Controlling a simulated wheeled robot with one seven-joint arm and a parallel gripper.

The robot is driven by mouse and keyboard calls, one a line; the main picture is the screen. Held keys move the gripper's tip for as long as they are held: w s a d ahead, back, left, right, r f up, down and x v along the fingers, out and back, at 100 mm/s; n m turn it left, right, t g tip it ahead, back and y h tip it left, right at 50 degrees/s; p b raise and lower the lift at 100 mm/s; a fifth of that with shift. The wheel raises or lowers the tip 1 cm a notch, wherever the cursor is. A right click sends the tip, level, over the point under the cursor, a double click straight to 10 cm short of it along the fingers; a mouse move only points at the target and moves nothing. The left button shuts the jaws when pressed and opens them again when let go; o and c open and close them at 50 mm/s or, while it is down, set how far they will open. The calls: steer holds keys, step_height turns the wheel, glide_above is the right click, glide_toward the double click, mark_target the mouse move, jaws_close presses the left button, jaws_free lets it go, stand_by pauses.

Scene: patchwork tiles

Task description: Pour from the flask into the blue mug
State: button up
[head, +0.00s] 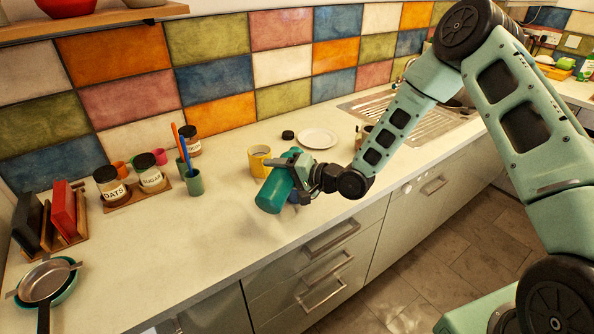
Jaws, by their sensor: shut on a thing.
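My gripper (291,168) is shut on the teal flask (273,190) above the front part of the counter. The flask is tilted, its broad end low and towards the front left. I cannot tell where its mouth points. A small patch of blue, probably the blue mug (294,197), shows just right of the flask and below the gripper. Most of it is hidden behind the flask and gripper, so I cannot tell how the flask and mug line up.
A yellow mug (258,161) stands close behind the flask. A white plate (318,138) and a small black lid (288,134) lie farther back. A green cup (193,183) with utensils and jars on a board (137,189) are left.

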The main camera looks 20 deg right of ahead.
steer(key=shift+f+m, duration=0.1)
steer(key=shift+m, duration=0.6)
steer(key=shift+g+p, duration=0.3)
steer(key=shift+p, duration=0.05)
steer(key=shift+m, duration=0.4)
stand_by(1.4)
